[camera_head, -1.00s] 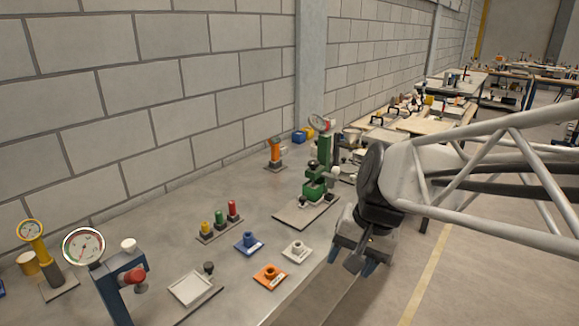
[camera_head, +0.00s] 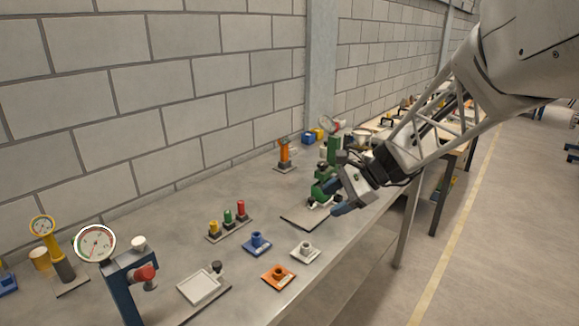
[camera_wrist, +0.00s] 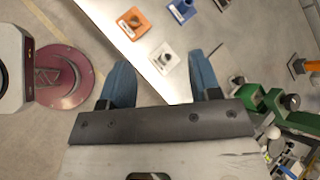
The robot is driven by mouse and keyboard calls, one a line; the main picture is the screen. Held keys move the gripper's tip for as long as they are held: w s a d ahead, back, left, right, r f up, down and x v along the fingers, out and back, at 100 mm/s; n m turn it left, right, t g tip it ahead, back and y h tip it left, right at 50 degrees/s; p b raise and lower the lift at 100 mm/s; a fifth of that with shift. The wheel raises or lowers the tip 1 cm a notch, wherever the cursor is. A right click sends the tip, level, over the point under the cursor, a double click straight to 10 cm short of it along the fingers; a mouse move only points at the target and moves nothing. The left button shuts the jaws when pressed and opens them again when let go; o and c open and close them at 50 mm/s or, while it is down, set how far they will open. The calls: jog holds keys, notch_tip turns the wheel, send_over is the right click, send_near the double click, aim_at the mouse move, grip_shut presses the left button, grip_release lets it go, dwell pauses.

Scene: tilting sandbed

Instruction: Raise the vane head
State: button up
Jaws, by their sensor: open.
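A green stand (camera_head: 334,147) with a round dial (camera_head: 334,127) on top rises from a flat base plate (camera_head: 297,220) near the bench's front edge. It may carry the vane head, but I cannot tell which part that is. In the wrist view, its green body (camera_wrist: 286,106) lies to the right of the fingers. My arm and gripper partly hide the stand. In the wrist view, my gripper (camera_wrist: 160,66) shows two fingers spread apart.
Orange (camera_head: 278,276), white (camera_head: 306,251) and blue (camera_head: 257,243) socket plates lie left of the gripper. A peg rack (camera_head: 228,228) stands behind them. A blue gauge stand (camera_head: 121,277) and a yellow one (camera_head: 57,254) are at front left. Bare bench surrounds the plates.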

jog(key=w+d+f+m+t+y, duration=0.1)
jog(key=w+d+f+m+t, duration=0.2)
jog(key=w, duration=0.6)
jog(key=w+d+f+m+t+y, duration=0.2)
jog(key=w+d+f+m+t, duration=0.1)
jog(key=w+d+m, duration=0.3)
jog(key=w+d+f+m+t+y, duration=0.1)
jog(key=w+d+m, duration=0.4)
jog(key=w, duration=0.7)
notch_tip(320, 180, down, 2)
jog(key=shift+d+f+t+y, duration=0.1)
jog(key=shift+d+t+y, duration=0.3)
jog(key=shift+d+t, duration=0.65)
jog(key=shift+w, duration=0.1)
jog(key=shift+x, duration=3.8)
grip_shut()
